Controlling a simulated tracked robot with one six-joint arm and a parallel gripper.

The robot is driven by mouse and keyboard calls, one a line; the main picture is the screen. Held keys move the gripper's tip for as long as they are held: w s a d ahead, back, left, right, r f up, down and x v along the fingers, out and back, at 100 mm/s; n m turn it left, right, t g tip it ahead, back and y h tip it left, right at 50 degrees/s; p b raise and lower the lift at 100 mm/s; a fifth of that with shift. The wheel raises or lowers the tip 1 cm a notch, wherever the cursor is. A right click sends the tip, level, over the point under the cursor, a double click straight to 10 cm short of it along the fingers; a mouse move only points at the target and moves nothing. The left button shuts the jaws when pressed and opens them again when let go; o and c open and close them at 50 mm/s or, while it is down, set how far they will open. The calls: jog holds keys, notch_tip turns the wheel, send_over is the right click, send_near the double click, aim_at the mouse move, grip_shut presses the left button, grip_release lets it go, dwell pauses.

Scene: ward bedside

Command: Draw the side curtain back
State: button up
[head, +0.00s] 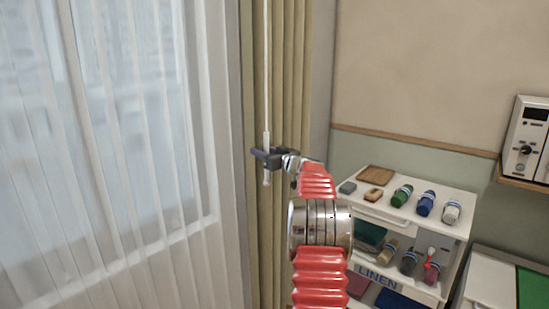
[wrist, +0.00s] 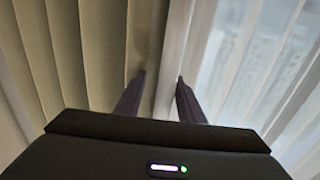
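The side curtain (head: 291,70), olive-beige and pleated, hangs beside the window. A thin white pull wand (head: 266,75) hangs in front of it, with a thicker pale handle (head: 266,180) at its lower end. My gripper (head: 266,154) is at the handle, its dark fingers hiding a short part of it. In the wrist view my gripper (wrist: 161,77) shows two fingers standing apart, with a pale upright strip between them; whether that is the wand or the window edge behind is unclear. The curtain (wrist: 85,50) fills the left of that view. No firm grip is visible.
A sheer white curtain (head: 150,150) covers the window at left. A white linen trolley (head: 455,195) with bottles and small items stands close to the right of my arm. A device (head: 525,140) sits on a wall shelf at far right.

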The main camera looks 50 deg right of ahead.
jog(key=s+a, duration=0.2)
jog(key=s, duration=1.1)
jog(key=shift+a, duration=0.15)
dwell(0.3)
